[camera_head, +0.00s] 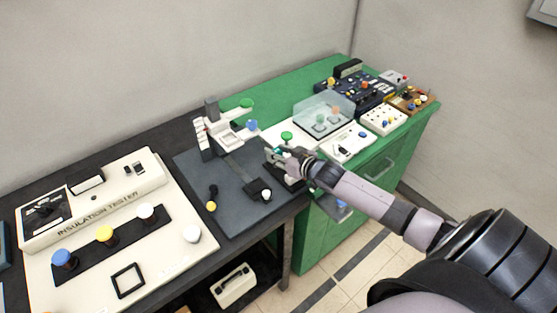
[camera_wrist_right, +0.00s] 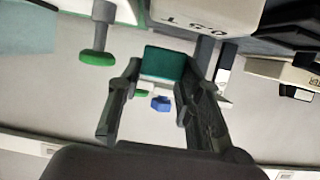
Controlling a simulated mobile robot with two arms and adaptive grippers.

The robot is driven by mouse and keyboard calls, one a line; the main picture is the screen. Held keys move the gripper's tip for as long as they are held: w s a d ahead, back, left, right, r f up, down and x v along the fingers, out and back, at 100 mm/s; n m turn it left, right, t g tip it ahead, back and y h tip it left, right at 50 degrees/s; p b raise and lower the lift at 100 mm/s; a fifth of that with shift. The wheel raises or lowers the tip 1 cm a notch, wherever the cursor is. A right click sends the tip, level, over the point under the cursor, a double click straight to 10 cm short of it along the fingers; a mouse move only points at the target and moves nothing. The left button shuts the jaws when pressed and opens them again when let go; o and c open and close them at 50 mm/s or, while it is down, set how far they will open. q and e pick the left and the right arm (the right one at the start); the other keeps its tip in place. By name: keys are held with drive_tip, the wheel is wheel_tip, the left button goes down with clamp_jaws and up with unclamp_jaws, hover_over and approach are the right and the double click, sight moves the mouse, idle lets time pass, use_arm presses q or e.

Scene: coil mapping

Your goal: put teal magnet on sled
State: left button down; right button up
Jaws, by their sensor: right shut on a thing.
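My right gripper (camera_head: 280,157) reaches in from the right and is above the right part of the dark grey board. It is shut on the teal magnet, a dark teal block (camera_wrist_right: 163,63) between the fingertips in the right wrist view. In the head view only a sliver of teal shows at the fingers. A dark block (camera_head: 255,188), which looks like the sled, sits at the near end of a track (camera_head: 241,166) on the board, left of and nearer than my gripper. The magnet and this block are apart. My left gripper is out of view.
A white upright fixture (camera_head: 207,138) stands at the board's back. The insulation tester (camera_head: 95,205) lies left. A green bench (camera_head: 392,148) carries a clear box (camera_head: 324,112) and several instruments on the right.

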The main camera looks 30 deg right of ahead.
drive_tip(key=shift+f+p, duration=0.35)
drive_tip(key=shift+f, duration=1.35)
drive_tip(key=shift+f, duration=0.1)
drive_tip(key=shift+f, duration=0.15)
drive_tip(key=o, duration=1.2)
drive_tip(key=shift+o, duration=0.2)
